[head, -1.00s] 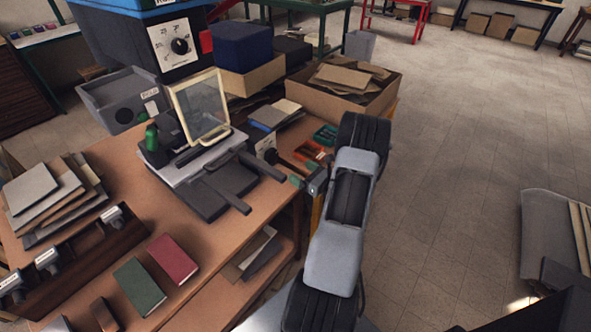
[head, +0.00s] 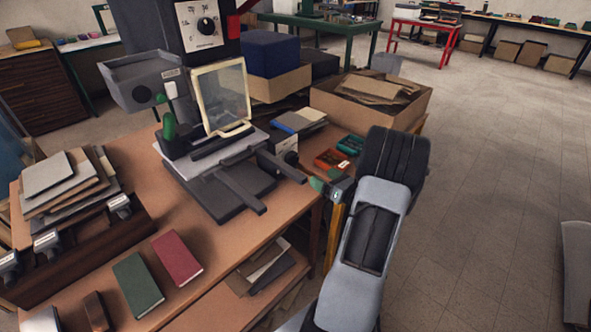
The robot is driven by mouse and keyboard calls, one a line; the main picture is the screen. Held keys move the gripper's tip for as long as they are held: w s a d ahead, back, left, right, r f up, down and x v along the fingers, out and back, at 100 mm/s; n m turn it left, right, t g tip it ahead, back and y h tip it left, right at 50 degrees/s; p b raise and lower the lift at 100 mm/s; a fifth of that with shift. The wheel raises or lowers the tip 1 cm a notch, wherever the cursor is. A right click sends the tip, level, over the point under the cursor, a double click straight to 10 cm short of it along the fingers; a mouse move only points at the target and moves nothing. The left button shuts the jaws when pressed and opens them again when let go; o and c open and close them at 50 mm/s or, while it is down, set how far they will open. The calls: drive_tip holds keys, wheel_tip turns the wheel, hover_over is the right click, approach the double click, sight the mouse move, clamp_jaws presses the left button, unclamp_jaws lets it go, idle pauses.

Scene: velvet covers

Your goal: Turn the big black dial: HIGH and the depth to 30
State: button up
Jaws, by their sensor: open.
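My gripper (head: 327,188), with a green tip, is at the bench's right edge, well below and to the right of the big dial. It is open and touches neither dial. Its far finger is mostly hidden.
The bench press (head: 225,185) with a framed clear panel (head: 220,95) stands between my gripper and the big dial. A grey bin (head: 142,85) juts out left. A cardboard box (head: 370,105) stands behind my arm. Open floor (head: 490,180) lies right.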

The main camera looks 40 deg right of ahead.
sight(295, 160)
drive_tip(key=shift+m, duration=0.3)
drive_tip(key=w, duration=0.4)
drive_tip(key=w+a, duration=0.1)
drive_tip(key=w, duration=0.4)
drive_tip(key=w+a, duration=0.1)
drive_tip(key=w, duration=0.3)
drive_tip(key=shift+w+a, duration=0.2)
drive_tip(key=shift+w, duration=0.1)
drive_tip(key=c, duration=0.9)
drive_tip(key=shift+m, duration=0.5)
drive_tip(key=o, duration=0.9)
drive_tip(key=shift+s, duration=0.1)
